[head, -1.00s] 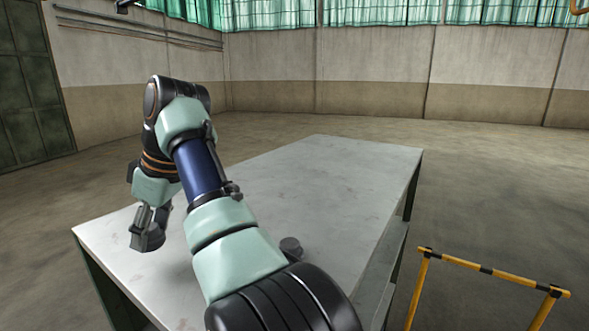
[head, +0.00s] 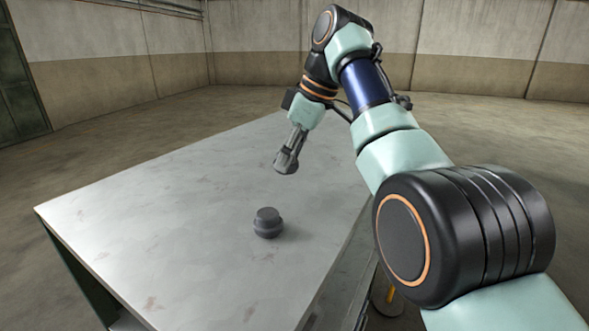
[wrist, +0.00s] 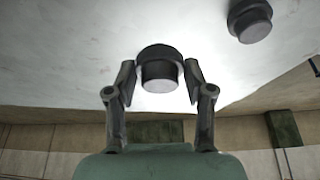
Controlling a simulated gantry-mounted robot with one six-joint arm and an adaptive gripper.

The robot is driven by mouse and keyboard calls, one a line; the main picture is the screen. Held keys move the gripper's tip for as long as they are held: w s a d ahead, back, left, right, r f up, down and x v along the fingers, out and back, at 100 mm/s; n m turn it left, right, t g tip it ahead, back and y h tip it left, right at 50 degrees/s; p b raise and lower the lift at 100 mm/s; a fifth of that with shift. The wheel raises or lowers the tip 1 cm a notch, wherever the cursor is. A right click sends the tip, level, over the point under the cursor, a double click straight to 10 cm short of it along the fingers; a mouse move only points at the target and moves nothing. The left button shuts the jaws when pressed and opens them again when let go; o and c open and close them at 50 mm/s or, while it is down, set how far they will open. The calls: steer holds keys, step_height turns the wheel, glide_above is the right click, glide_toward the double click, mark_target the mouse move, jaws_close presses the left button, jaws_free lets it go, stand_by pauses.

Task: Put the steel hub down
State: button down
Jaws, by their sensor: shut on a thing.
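The steel hub (wrist: 160,76) is a dark grey stepped round piece, with a wide flange and a narrower boss. In the wrist view it sits between the two fingers of my gripper (wrist: 162,82), which are shut on its sides. In the head view my gripper (head: 287,162) hangs over the grey table (head: 150,215), pointing down. The hub is hard to tell from the fingertips there. It seems to be above the tabletop, but I cannot tell the exact gap.
A similar dark grey stepped round piece (head: 267,223) stands upright on the table, nearer the camera than my gripper. It also shows in the wrist view (wrist: 250,20), at the upper right. The rest of the tabletop is bare, with wide free room at left.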

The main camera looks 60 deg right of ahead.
mark_target(290, 197)
step_height(290, 197, down, 6)
steer(key=b, duration=0.5)
steer(key=shift+f, duration=0.15)
steer(key=shift+r, duration=0.25)
steer(key=shift+f, duration=0.2)
steer(key=shift+c, duration=2.1)
jaws_free()
steer(key=shift+r, duration=0.1)
steer(key=p+v, duration=0.7)
steer(key=v, duration=0.5)
steer(key=shift+p, duration=0.35)
